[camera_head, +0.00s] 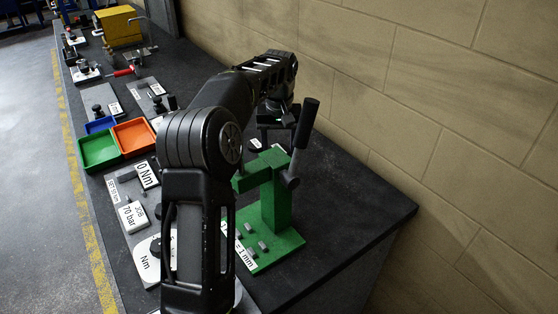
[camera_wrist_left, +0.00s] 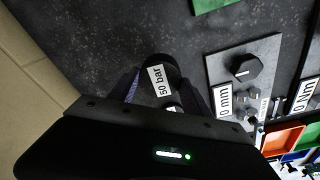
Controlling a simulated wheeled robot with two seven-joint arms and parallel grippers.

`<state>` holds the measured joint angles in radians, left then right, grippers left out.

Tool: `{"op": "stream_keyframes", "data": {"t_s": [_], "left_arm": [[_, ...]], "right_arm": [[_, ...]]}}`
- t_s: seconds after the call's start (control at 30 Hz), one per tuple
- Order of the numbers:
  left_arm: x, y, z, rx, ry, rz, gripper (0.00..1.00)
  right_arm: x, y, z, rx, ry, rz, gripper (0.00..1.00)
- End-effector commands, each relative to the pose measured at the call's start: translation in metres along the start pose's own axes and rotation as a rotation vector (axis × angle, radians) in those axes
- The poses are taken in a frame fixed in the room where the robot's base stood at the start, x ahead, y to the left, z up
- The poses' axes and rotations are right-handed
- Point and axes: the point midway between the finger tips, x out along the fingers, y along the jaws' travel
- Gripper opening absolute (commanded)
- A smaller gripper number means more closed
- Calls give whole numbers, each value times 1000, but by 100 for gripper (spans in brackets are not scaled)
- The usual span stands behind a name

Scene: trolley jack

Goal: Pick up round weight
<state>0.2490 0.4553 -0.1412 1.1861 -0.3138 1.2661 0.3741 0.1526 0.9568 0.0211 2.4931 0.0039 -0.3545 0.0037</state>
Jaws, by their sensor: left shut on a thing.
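The round weight (camera_wrist_left: 158,63) appears as a dark, rounded thing with a white "50 bar" label in the left wrist view. My left gripper (camera_wrist_left: 162,92) has a finger on each side of it and is shut on it. In the head view my left gripper (camera_head: 277,118) is at the far side of the bench, behind the green press; my own arm and the press hide most of what it holds. I cannot tell whether the weight touches the bench top. My right gripper is not in view.
A green press (camera_head: 275,205) with a black lever stands close to my arm. Orange (camera_head: 134,137), green (camera_head: 99,150) and blue trays lie to the left, beside labelled gauge plates. A block wall (camera_head: 430,110) runs behind the bench. The bench's right end (camera_head: 355,200) is clear.

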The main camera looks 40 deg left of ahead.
Motion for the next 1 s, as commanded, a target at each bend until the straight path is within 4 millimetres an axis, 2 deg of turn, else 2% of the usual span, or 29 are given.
{"op": "stream_keyframes", "data": {"t_s": [0.1, 0.23, 1.0], "left_arm": [[-17, 1, -3, 0, 4, 2, 0], [-24, 0, -3, 0, 2, 1, 0], [-25, 0, -3, 0, 2, 2, 0]], "right_arm": [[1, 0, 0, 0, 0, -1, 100], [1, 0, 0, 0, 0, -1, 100], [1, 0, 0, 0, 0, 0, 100]]}}
